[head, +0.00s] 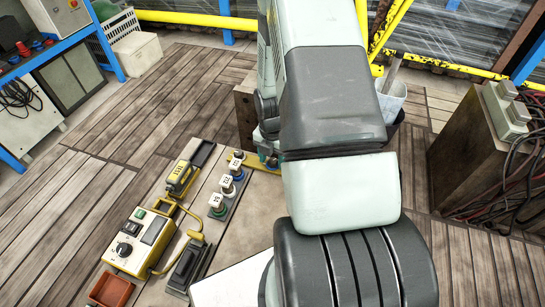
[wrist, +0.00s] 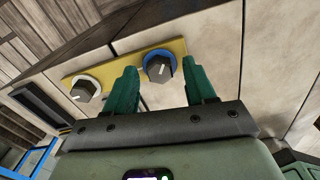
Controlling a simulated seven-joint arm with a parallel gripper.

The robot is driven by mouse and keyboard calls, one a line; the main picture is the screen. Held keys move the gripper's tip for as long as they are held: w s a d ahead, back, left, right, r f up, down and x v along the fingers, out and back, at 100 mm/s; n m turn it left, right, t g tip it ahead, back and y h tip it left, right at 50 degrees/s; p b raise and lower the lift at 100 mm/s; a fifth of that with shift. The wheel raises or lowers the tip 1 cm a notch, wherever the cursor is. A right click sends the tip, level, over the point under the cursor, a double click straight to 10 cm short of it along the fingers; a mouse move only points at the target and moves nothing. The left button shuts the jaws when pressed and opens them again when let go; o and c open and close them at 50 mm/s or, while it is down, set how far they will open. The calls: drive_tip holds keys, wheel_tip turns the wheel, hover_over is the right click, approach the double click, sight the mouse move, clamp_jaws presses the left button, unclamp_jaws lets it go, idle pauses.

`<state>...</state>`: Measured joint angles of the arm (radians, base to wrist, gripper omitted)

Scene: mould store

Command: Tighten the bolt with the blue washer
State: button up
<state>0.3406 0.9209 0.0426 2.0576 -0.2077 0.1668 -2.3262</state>
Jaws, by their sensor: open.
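In the wrist view a yellow plate (wrist: 118,64) carries two bolts with dark knob-like heads. The bolt with the blue washer (wrist: 160,68) is at the plate's right end, and a bolt with a white washer (wrist: 85,89) is at its left end. My gripper (wrist: 161,67) is open, with its green fingers apart. In the picture the blue-washer bolt lies between the fingertips, and I see no finger touching it.
In the head view several labelled white-topped pieces (head: 227,183) stand left of my arm. A yellow control box (head: 138,242), a yellow handheld device (head: 180,178) and an orange tray (head: 112,291) lie further left. A cabinet with cables (head: 455,150) stands at right.

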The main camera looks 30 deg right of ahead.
clamp_jaws()
drive_tip(key=shift+m, duration=0.3)
